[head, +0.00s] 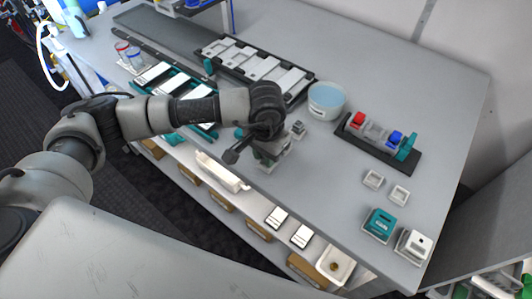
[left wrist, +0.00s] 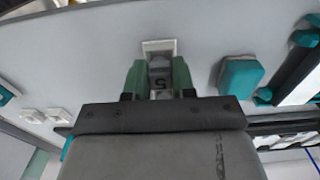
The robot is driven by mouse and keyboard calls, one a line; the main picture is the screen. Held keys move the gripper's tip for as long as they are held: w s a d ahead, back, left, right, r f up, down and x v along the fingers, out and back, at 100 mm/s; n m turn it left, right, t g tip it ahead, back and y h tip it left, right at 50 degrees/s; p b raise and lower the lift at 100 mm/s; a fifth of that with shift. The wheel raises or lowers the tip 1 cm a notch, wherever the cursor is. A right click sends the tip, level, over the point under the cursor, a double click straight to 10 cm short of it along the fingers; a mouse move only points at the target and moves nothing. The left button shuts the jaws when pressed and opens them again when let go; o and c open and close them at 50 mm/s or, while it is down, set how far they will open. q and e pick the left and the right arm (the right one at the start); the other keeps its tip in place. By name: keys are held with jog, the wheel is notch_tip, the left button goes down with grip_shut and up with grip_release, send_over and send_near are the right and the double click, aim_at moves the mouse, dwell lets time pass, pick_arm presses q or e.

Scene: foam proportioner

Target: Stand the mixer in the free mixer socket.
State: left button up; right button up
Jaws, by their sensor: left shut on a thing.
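My left gripper (head: 268,155) is over the front part of the grey table, left of the blue-topped tub. In the left wrist view its green fingers (left wrist: 160,80) are shut on a small grey piece (left wrist: 160,84) with a dark mark like a 5, likely the mixer. The fingers and arm hide much of it. A pale square socket (left wrist: 159,47) is just beyond the fingertips. In the head view a small square socket (head: 298,129) shows just right of the gripper. Two small white square sockets (head: 373,180) (head: 399,195) look empty at the right. My right gripper is not in view.
The round tub (head: 326,100) stands close to the right of the gripper. A black rack (head: 377,145) with red and blue parts is further right. A teal box (head: 380,223) and a white box (head: 413,245) are near the front edge. A long tray (head: 262,65) lies behind.

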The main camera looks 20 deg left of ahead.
pick_arm(q)
jog(key=shift+f, duration=0.4)
jog(key=o, duration=1.4)
jog(key=shift+r+p, duration=1.2)
jog(key=shift+r, duration=2.85)
